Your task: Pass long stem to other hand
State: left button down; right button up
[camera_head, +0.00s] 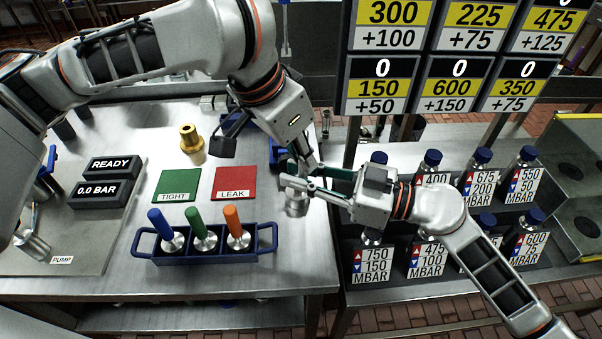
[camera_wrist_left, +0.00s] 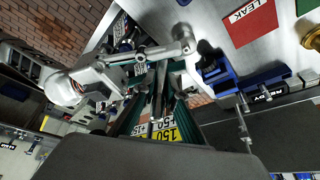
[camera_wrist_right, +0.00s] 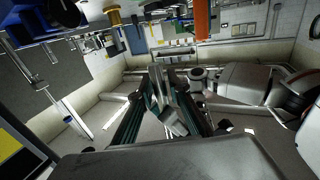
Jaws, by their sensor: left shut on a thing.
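My left gripper (camera_head: 302,160) reaches down from the top over the right edge of the left table. It is shut on a thin silver piece, apparently the long stem. My right gripper (camera_head: 322,182) comes in from the right, and its fingers meet the left ones at the same spot. A silver rod with a round end (camera_wrist_left: 163,51) crosses ahead of my left fingers in the left wrist view. Silver metal (camera_wrist_right: 166,103) shows between my right fingers in the right wrist view. Whether those fingers clasp the stem is hidden by the overlap.
A blue rack (camera_head: 207,257) holds blue, green and orange handled pieces. A green TIGHT pad (camera_head: 177,186), a red LEAK pad (camera_head: 235,183) and a brass fitting (camera_head: 190,139) lie behind it. Several labelled blue-capped bottles (camera_head: 518,180) stand on the right table beneath a number board (camera_head: 382,86).

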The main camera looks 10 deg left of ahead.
pick_arm(q)
jog(key=c, duration=2)
grip_release()
